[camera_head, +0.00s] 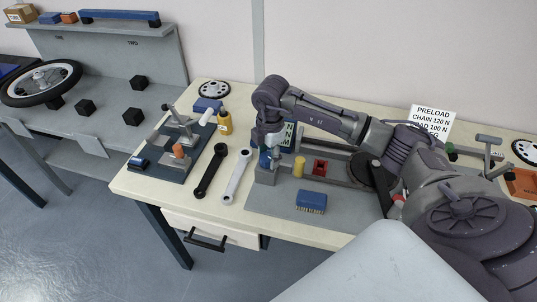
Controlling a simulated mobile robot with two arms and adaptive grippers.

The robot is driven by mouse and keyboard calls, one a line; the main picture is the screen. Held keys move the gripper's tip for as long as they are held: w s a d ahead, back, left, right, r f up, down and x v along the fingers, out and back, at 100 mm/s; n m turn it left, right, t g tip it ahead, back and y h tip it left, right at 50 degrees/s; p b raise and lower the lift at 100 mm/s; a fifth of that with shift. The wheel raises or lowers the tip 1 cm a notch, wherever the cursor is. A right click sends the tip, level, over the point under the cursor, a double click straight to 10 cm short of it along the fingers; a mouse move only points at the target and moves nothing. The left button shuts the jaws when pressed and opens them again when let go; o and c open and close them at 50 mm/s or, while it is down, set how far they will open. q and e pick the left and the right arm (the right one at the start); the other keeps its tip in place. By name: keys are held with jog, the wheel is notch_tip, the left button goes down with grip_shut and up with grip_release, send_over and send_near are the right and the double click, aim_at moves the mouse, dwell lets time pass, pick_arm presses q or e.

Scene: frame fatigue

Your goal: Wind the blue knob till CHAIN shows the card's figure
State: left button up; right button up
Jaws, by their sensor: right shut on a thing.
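My right gripper (270,148) reaches down over the test rig on the bench and is shut on the blue knob (264,160), which is mostly hidden by the fingers. Just behind it stands a blue-framed readout panel (289,136), partly covered by my gripper and arm; its figures are too small to read. The white card (433,119) at the back reads PRELOAD, CHAIN 120 N, and a second line ending in 100 N; my arm covers its lower left. My left gripper is out of view.
A yellow cylinder (299,167), a red block (320,168) and a blue brush (311,201) are on the grey plate right of the knob. A black wrench (211,170) and a grey wrench (236,176) lie to the left. A yellow bottle (225,123) stands behind them.

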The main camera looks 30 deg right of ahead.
aim_at(270, 157)
jog(key=o, duration=1.2)
jog(key=r, duration=1.2)
jog(key=shift+s, duration=0.35)
